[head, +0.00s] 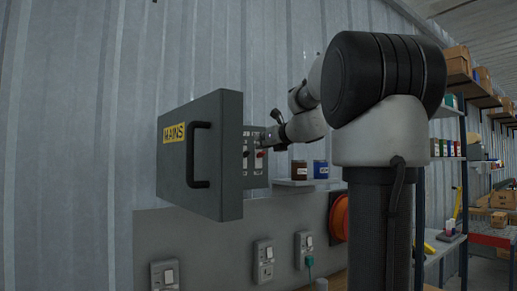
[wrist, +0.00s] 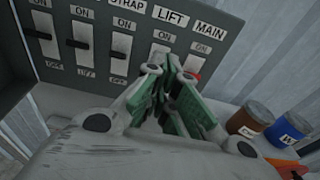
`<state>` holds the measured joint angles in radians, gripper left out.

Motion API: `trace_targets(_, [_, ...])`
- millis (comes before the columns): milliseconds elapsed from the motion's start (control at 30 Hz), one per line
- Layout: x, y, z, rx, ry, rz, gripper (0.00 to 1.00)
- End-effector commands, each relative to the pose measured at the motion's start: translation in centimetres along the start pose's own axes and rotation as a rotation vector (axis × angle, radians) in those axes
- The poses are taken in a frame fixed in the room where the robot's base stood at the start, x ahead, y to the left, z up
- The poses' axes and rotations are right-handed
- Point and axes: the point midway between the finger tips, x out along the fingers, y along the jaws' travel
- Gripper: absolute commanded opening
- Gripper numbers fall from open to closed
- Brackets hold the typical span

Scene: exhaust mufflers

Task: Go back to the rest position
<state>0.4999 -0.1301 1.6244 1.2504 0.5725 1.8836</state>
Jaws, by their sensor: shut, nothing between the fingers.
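My gripper (wrist: 172,82) is shut and empty, its green-padded fingers together in front of the switch panel (wrist: 140,52). In the head view my gripper (head: 266,142) is at the open mains box (head: 215,160), on the right of its dark door with the yellow MAINS label. The panel has several switches with ON and OFF marks; labels STRAP, LIFT and MAIN are readable. My fingers partly hide the LIFT and MAIN switches, and a bit of red (wrist: 196,77) shows beside them. I cannot tell whether the fingers touch the panel.
A small shelf (head: 308,183) right of the box bears a brown pot (head: 299,170) and a blue pot (head: 321,169). Wall sockets (head: 263,261) and an orange reel (head: 340,217) are below. Loaded shelving (head: 450,112) stands at the right.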

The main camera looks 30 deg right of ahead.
Motion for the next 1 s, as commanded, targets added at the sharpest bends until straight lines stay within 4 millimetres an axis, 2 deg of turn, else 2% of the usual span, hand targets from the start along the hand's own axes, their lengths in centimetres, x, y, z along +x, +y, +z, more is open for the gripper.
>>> trace_targets(500, [0.0, 0.0, 0.0, -0.011, 0.000, 0.000, 0.00])
trace_targets(567, [0.0, 0.0, 0.0, -0.050, 0.000, 0.001, 0.00])
trace_targets(667, [-0.1, 0.3, -0.4, -0.229, 0.015, 0.019, 0.00])
trace_targets(733, [-0.3, 0.3, -3.0, -0.464, 0.081, 0.057, 0.00])
trace_targets(767, [-0.6, 0.4, -5.1, -0.582, 0.127, 0.087, 0.00])
trace_targets(800, [-1.3, 0.4, -8.2, -0.753, 0.191, 0.141, 0.00])
trace_targets(833, [-2.3, 0.7, -10.4, -0.889, 0.238, 0.191, 0.00])
trace_targets(900, [-5.2, 2.2, -15.5, -1.206, 0.325, 0.353, 0.00])
trace_targets(967, [-8.1, 3.8, -19.5, -1.457, 0.370, 0.519, 0.00])
trace_targets(1000, [-10.2, 4.8, -21.9, -1.613, 0.385, 0.640, 0.00])
